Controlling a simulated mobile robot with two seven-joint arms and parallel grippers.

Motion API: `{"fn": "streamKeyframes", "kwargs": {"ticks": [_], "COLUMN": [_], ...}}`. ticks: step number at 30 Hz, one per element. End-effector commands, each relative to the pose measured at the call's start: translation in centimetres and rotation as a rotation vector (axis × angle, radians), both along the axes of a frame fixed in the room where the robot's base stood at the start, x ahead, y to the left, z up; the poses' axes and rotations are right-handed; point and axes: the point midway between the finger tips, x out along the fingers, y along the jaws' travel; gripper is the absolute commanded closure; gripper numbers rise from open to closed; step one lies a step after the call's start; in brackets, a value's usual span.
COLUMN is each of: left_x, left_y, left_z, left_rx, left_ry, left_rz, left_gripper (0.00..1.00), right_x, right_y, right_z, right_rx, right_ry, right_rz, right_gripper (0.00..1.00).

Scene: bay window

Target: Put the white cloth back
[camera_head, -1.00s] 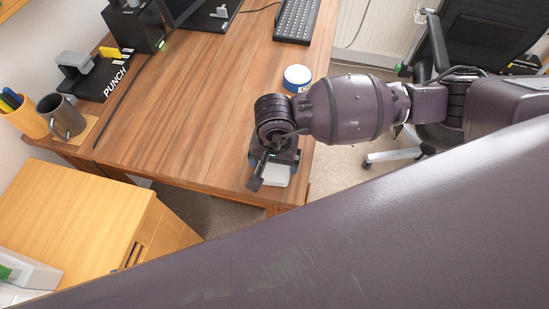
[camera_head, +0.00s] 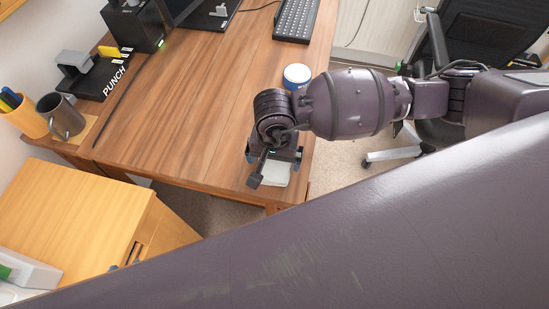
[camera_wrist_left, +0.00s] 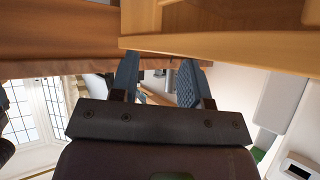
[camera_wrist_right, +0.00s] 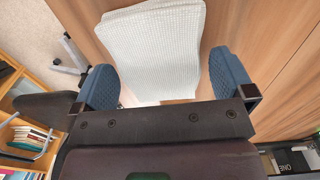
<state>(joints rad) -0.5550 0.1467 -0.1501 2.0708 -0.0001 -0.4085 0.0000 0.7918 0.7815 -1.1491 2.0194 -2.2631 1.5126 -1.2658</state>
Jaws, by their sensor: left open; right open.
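The white cloth (camera_head: 276,174) lies flat on the wooden desk near its front right corner. In the right wrist view the waffle-textured cloth (camera_wrist_right: 153,48) spreads between and beyond my fingers. My right gripper (camera_head: 274,160) is open over the cloth, its blue fingers to either side; in its wrist view the gripper (camera_wrist_right: 165,80) holds nothing. My left gripper (camera_wrist_left: 160,72) is open and empty beside light wooden furniture; in the head view my arm hides most of it.
The desk (camera_head: 190,120) has clear room left of my right arm. A round blue-and-white container (camera_head: 297,77) stands close behind that arm. A mug (camera_head: 62,116), pen cup (camera_head: 25,114), punch (camera_head: 85,75) and keyboard (camera_head: 297,18) are farther off. A wooden cabinet (camera_head: 75,215) stands front left.

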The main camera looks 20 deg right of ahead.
Motion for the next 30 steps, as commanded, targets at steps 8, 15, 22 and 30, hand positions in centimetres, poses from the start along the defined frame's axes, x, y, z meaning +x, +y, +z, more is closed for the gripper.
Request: {"fn": "streamKeyframes", "kwargs": {"ticks": [8, 15, 22, 30], "left_x": [-0.4, -1.0, -0.8, -0.4], "left_y": [0.2, 0.3, 0.3, 0.2], "left_z": [0.8, 0.3, 0.5, 0.8], "left_rx": [0.001, 0.002, 0.002, 0.002], "left_ry": [-0.005, 0.009, 0.004, -0.004], "left_rz": [0.005, 0.008, 0.008, 0.006], "left_gripper": [0.57, 0.57, 0.57, 0.57], "right_x": [0.1, 0.0, 0.0, 0.0], "right_y": [0.0, 0.0, 0.0, 0.0], "right_z": [5.5, 8.7, 9.5, 9.5], "right_rx": [0.001, 0.001, 0.001, 0.001], "right_ry": [-0.006, -0.003, -0.001, -0.001], "right_rz": [0.001, 0.001, -0.001, 0.000], "right_gripper": [0.00, 0.00, 0.00, 0.00]}}
